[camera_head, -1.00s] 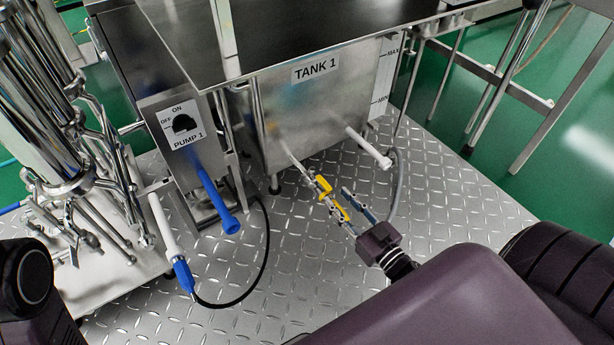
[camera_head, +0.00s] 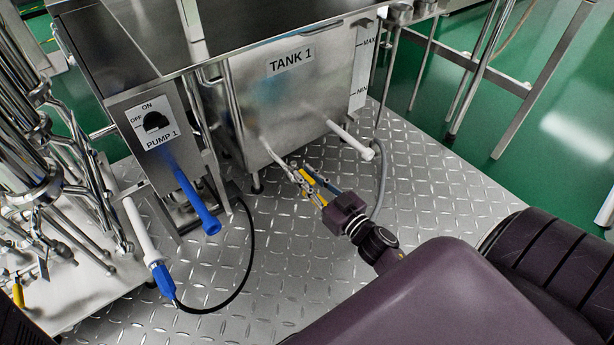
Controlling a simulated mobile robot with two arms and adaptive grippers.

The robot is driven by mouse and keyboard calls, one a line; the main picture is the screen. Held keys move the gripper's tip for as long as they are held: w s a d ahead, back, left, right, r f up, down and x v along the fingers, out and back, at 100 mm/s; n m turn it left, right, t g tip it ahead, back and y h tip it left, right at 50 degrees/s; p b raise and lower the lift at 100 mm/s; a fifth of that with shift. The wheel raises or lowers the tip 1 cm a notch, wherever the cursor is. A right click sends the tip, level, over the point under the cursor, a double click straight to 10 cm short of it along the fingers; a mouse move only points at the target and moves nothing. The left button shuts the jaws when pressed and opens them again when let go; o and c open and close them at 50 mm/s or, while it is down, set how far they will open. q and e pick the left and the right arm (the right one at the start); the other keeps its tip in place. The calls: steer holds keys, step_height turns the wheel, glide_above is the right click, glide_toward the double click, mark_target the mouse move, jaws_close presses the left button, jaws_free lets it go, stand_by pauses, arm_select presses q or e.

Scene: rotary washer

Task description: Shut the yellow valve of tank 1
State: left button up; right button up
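Tank 1 (camera_head: 300,95) is a steel tank with a "TANK 1" label at the middle back. A steel outlet pipe (camera_head: 270,150) comes out low on its front. The yellow valve (camera_head: 307,181) sits on this pipe, with its handle partly hidden by my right gripper. My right gripper (camera_head: 308,172) reaches in from the lower right. Its fingers are apart, with the yellow handle seemingly between them; contact cannot be told. My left gripper is not in view.
The pump 1 box (camera_head: 150,125) with a black knob stands left of the tank. A blue-handled rod (camera_head: 197,200), a white rod (camera_head: 350,138) and a white-and-blue hose end (camera_head: 158,270) stick out nearby. A black cable (camera_head: 245,270) lies on the patterned metal floor (camera_head: 300,280).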

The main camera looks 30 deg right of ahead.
jaws_close()
